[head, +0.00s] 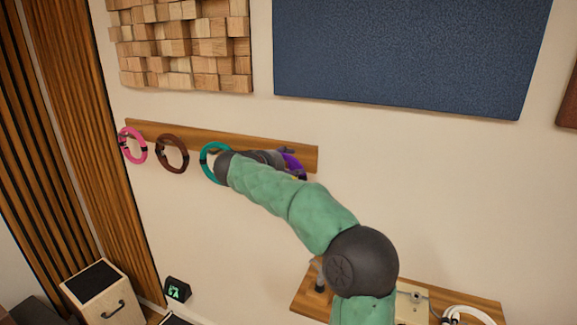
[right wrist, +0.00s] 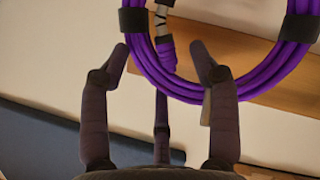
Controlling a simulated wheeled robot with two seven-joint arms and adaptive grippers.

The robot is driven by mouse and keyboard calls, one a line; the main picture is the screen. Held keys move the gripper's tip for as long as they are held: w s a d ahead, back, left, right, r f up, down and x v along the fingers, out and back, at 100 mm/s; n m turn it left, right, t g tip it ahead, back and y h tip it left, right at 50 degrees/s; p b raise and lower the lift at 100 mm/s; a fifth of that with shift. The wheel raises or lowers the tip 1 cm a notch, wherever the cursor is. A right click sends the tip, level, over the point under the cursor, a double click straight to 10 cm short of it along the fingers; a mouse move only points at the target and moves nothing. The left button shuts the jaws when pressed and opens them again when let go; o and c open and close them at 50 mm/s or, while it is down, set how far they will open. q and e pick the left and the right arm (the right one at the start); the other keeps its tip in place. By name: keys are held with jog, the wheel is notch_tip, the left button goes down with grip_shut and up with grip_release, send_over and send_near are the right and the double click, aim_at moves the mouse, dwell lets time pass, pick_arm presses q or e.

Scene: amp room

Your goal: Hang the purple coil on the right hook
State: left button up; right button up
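The purple coil (head: 293,163) is at the right end of the wooden hook rail, partly hidden by my right gripper (head: 268,157). In the right wrist view the purple coil (right wrist: 255,88) is large, with dark straps and a hanging plug end. The fingers of my right gripper (right wrist: 162,60) are spread apart there, close to the coil's edge, and not closed on it. The right hook is hidden behind the gripper and coil, so I cannot tell whether the coil rests on it. My left gripper is out of view.
The wooden rail (head: 205,143) also bears a pink coil (head: 122,145), a brown coil (head: 158,155) and a teal coil (head: 204,158), close left of my gripper. A blue wall panel (head: 410,55) is above. A wooden shelf (head: 306,299) with a white cable (head: 468,311) is at lower right.

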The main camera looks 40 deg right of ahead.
jog(key=shift+a, duration=0.1)
jog(key=v, duration=1.1)
jog(key=shift+a+r, duration=0.2)
jog(key=shift+a, duration=0.1)
jog(key=w+a+f+n+y, duration=0.2)
jog(key=w+a+f+n, duration=0.1)
jog(key=f, duration=0.7)
jog(key=w+a+f+n+y, duration=0.2)
jog(key=a+f+n+y, duration=0.1)
jog(key=f, duration=0.7)
jog(key=s+a+f+n+g+y, duration=0.15)
jog(key=a+f, duration=0.25)
jog(key=f, duration=0.5)
jog(key=s+a+f+n+y, duration=0.1)
jog(key=s+a+f+y, duration=0.3)
jog(key=f, duration=0.6)
jog(key=s+a+f+n+g+y, duration=0.1)
jog(key=s+a+f+y, duration=0.1)
jog(key=a+f, duration=0.5)
jog(key=s+a+f+m+y, duration=0.2)
jog(key=s+a+f, duration=0.2)
jog(key=s+f, duration=0.7)
jog(key=s+a+f+m+y, duration=0.3)
jog(key=s+a+f, duration=0.2)
jog(key=s+f, duration=0.6)
jog(key=s, duration=0.3)
jog(key=shift+m+g+b, duration=0.3)
jog(key=shift+m+g, duration=0.05)
jog(key=shift+s+f, duration=0.1)
